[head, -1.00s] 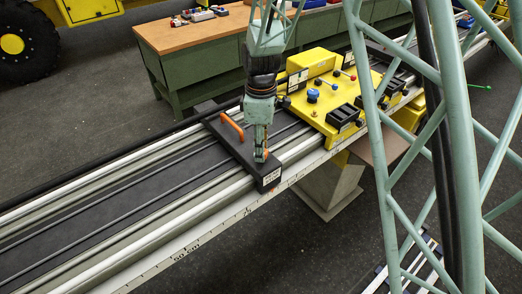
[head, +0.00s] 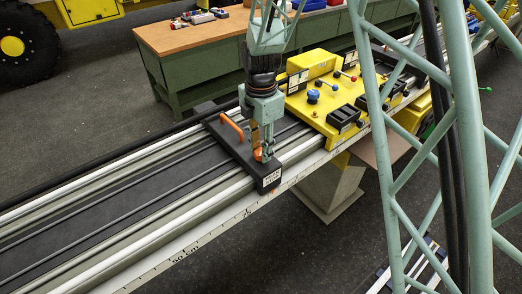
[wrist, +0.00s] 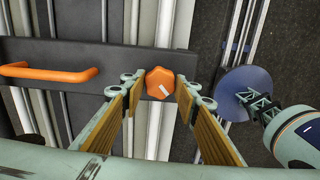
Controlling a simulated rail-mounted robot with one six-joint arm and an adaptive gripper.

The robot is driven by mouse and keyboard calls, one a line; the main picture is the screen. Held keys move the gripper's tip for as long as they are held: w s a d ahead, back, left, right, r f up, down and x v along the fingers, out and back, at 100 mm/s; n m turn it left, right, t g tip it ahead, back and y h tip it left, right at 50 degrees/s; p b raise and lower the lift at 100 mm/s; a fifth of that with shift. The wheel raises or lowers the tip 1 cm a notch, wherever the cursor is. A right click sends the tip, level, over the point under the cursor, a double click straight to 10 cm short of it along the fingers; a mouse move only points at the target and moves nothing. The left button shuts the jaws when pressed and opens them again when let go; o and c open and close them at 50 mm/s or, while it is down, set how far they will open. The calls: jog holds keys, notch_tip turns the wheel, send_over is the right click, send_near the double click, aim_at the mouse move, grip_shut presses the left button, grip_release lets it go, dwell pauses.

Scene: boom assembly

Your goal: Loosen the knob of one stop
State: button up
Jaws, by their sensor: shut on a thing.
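The stop (head: 238,151) is a dark flat block lying across the rail, with an orange handle (head: 232,128) and a label on its front end. Its orange lobed knob (wrist: 160,83) has a white line on top, slanting in the wrist view. My gripper (wrist: 158,88) points down over the front part of the stop. Its two wood-coloured fingers are shut on the knob, one on each side. In the head view my gripper (head: 264,156) hides part of the knob. The orange handle also shows at left in the wrist view (wrist: 50,73), clear of the fingers.
A yellow carriage (head: 318,112) with a blue knob, levers and black trays sits on the rail just right of the stop. The rail (head: 120,215) is clear to the left. A green workbench (head: 190,75) stands behind.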

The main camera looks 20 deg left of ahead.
jog(key=n, duration=0.6)
dwell(0.6)
jog(key=o, duration=0.9)
jog(key=shift+r, duration=6)
jog(key=shift+b, duration=0.3)
